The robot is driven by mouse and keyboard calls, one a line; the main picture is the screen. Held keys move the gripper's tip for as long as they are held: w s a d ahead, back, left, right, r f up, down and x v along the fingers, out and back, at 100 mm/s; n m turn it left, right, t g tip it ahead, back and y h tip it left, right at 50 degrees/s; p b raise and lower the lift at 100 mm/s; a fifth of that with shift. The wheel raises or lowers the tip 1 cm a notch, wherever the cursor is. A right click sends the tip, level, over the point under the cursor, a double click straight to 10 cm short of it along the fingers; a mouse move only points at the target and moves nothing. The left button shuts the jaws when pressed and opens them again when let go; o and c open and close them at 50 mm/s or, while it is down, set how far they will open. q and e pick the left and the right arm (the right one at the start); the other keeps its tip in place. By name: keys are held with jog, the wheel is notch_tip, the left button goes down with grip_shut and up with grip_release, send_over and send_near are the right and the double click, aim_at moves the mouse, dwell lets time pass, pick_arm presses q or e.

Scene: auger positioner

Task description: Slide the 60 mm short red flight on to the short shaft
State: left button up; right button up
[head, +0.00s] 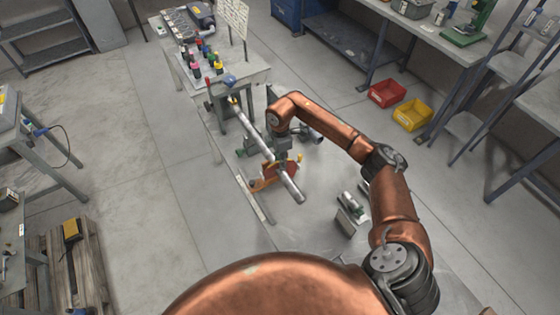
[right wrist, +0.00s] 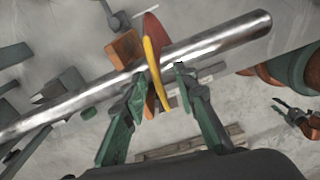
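A bare metal shaft (head: 262,140) runs from the far bench toward me, its near end free. It crosses the right wrist view (right wrist: 215,41) diagonally. A red flight with a yellow edge (right wrist: 152,52) crosses the shaft there and sticks out on both sides; I cannot tell whether it fully encircles it. My right gripper (right wrist: 160,75) has its fingers apart, one on each side of the flight. In the head view the right gripper (head: 281,150) is beside the shaft, partly hidden. What looks like my left gripper (right wrist: 295,112) is small at the wrist view's right edge.
An orange part (head: 262,183) lies beneath the shaft. The far bench (head: 252,70) holds several coloured bottles. A small grey block-like fixture (head: 350,215) stands to the right of the shaft's near end. Red (head: 387,94) and yellow (head: 412,114) bins lie on the floor at right.

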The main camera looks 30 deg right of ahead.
notch_tip(320, 180, up, 12)
dwell(0.4)
dwell(0.4)
